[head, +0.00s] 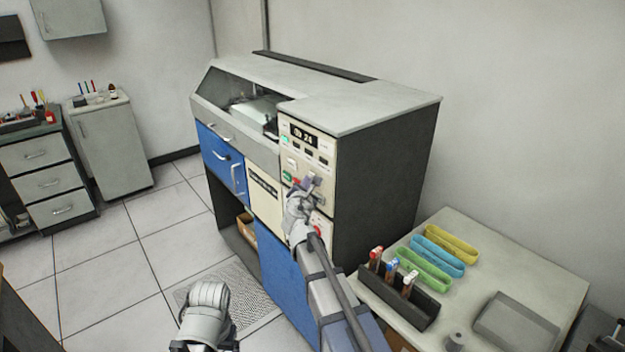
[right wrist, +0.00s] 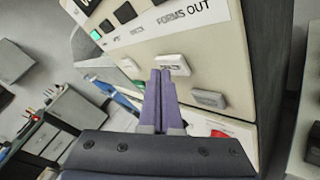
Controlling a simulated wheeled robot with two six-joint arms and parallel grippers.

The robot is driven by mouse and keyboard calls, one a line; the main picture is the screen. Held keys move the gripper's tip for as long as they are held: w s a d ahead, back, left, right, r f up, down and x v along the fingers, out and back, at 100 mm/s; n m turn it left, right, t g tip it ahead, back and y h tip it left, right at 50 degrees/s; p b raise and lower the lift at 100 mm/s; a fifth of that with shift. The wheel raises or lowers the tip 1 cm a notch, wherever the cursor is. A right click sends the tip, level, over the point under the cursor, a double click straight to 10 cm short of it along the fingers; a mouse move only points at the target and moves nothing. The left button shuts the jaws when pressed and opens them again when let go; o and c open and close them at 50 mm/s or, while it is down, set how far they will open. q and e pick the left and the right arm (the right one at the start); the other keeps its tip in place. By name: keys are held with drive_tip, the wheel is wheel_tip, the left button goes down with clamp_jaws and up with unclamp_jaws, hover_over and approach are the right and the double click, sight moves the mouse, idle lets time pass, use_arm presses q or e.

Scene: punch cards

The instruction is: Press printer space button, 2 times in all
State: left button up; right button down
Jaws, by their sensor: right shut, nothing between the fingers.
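The printer (head: 385,97) is a large cabinet with a cream control panel (head: 290,141) on its front. My right gripper (head: 312,182) is at the panel's lower part, shut and empty. In the right wrist view its purple fingertips (right wrist: 160,72) are together, right at the left part of a white button (right wrist: 174,64) below the "FORMS OUT" label. The lettering on this button is small and blurred; I cannot tell whether the tips touch it. My left gripper's fingers are not visible; only part of the left arm shows at the bottom of the head view.
A grey button (right wrist: 208,98) and a red button (right wrist: 218,134) sit close by on the panel. A green light (right wrist: 96,35) is lit. To the right, a side table (head: 455,225) carries coloured trays (head: 437,255) and a dark pen holder (head: 415,309). The floor at left is clear.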

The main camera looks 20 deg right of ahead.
drive_tip(key=shift+w+d, duration=0.1)
drive_tip(key=shift+d, duration=0.25)
idle(0.3)
drive_tip(key=shift+a, duration=0.15)
drive_tip(key=shift+s+a, duration=0.3)
drive_tip(key=shift+a, duration=0.35)
idle(0.3)
drive_tip(key=a, duration=0.1)
drive_tip(key=s+a, duration=0.1)
drive_tip(key=a, duration=0.2)
drive_tip(key=shift+s+a, duration=0.35)
idle(0.6)
